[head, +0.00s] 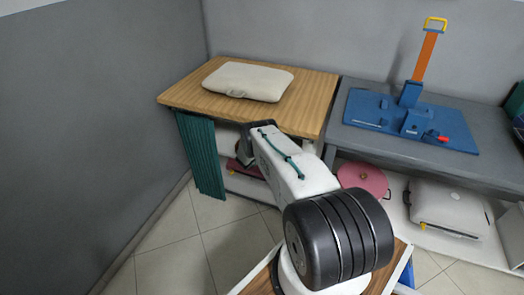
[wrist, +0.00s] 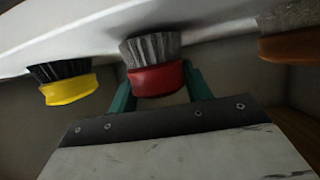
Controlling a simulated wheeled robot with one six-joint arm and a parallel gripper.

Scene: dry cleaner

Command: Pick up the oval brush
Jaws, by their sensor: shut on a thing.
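In the wrist view, a red-bodied brush with grey bristles (wrist: 155,78), rounded in outline, sits between the two teal fingers of my gripper (wrist: 160,87). The gripper is shut on its red body. The bristles meet or lie very close to a white surface (wrist: 205,30); I cannot tell whether they touch. A yellow brush with black bristles (wrist: 67,88) is to its left, and a brown brush with pale bristles (wrist: 292,42) is to its right, both apart from the gripper. In the head view my arm reaches to the wooden table's front edge, and the held brush cannot be made out.
A wooden table (head: 180,95) bears a cream pad (head: 248,80). A grey table (head: 345,135) on the right bears a blue press (head: 415,122) with an orange lever. Below are a pink round thing (head: 362,178) and a white case (head: 448,207). Green cloth (head: 200,155) hangs at left.

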